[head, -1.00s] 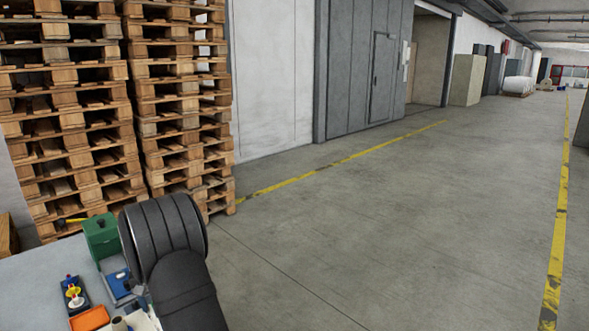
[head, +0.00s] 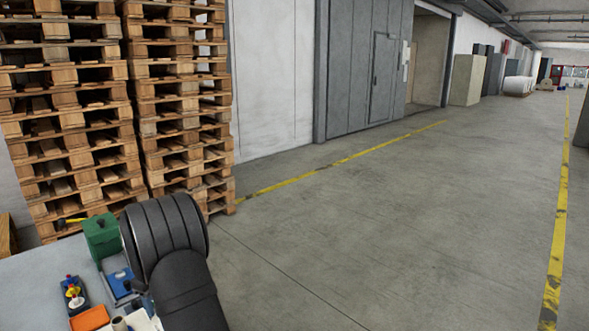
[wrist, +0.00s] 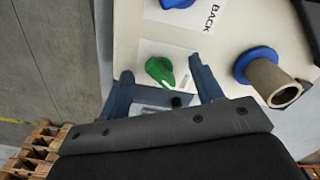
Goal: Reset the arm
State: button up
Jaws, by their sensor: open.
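My gripper (wrist: 163,86) is open and empty in the wrist view, its two dark blue fingers spread apart. A green knob (wrist: 160,70) on a pale panel (wrist: 135,25) shows between and beyond the fingertips. I cannot tell the distance, but nothing is held. A blue knob (wrist: 178,3) sits further up the panel, beside a label reading BACK (wrist: 208,15). A cardboard core on a blue hub (wrist: 268,78) stands to the right. In the head view my dark arm covers the area at the lower left, and the gripper is hidden there.
In the head view a table (head: 30,285) carries a green box (head: 101,236), a blue tray (head: 118,280), a small dark tray with coloured pieces (head: 74,293) and an orange bin (head: 90,318). Stacked pallets (head: 65,130) stand behind. The floor to the right is clear.

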jog(key=shift+n, duration=0.6)
jog(key=o, duration=0.9)
jog(key=s+d+r+m+g+y, duration=0.15)
jog(key=s+r+m, duration=0.25)
jog(key=r, duration=0.5)
jog(key=s+a+r+m+y, duration=0.1)
jog(key=s+r+m+y, duration=0.25)
jog(key=r, duration=0.45)
jog(key=shift+h, duration=0.3)
jog(key=x, duration=0.9)
jog(key=shift+s+d, duration=0.1)
jog(key=shift+s, duration=0.2)
jog(key=v, duration=1)
